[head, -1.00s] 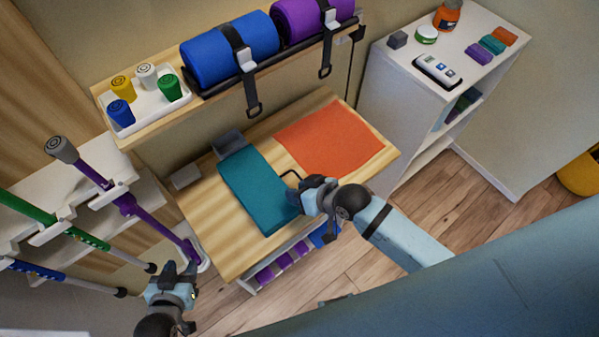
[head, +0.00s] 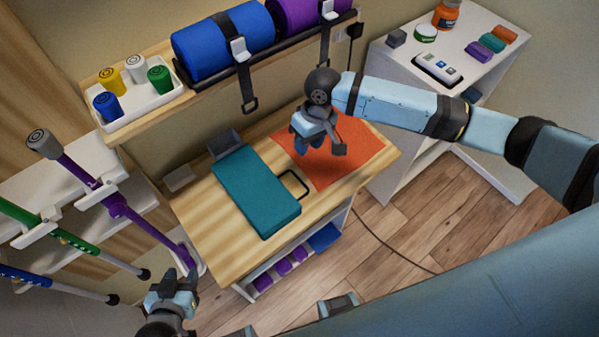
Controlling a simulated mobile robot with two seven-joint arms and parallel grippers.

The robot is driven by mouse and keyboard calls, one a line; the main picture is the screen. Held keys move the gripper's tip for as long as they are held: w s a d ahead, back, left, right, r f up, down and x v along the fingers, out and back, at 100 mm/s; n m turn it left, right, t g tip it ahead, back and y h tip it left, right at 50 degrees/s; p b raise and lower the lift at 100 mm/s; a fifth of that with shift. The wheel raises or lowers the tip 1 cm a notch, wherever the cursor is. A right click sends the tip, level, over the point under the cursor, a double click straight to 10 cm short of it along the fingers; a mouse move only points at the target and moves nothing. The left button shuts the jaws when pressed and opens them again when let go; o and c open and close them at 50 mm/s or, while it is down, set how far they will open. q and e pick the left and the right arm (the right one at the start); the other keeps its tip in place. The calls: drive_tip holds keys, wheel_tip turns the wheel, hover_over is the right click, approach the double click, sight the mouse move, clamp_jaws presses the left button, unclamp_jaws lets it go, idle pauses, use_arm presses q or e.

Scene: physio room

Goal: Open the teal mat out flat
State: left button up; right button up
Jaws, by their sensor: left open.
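The teal mat (head: 256,192) lies on the wooden table as a thick, folded-looking rectangular slab. A dark loop handle (head: 294,184) sticks out from its right side. My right gripper (head: 320,143) hangs over the orange sheet, to the upper right of the teal mat and apart from it. I cannot tell whether its jaws are open, and nothing is clearly seen in them. My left gripper (head: 181,278) is open and empty, off the table's lower left corner and away from the mat.
The wooden table (head: 200,220) has an orange sheet (head: 362,158) on its right half and a grey block (head: 224,143) at the back. A shelf with blue (head: 222,46) and purple rolls stands behind. Crutches (head: 120,207) stand left; a white cabinet (head: 395,150) stands right.

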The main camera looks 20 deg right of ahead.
drive_tip(key=x, duration=1.2)
clamp_jaws()
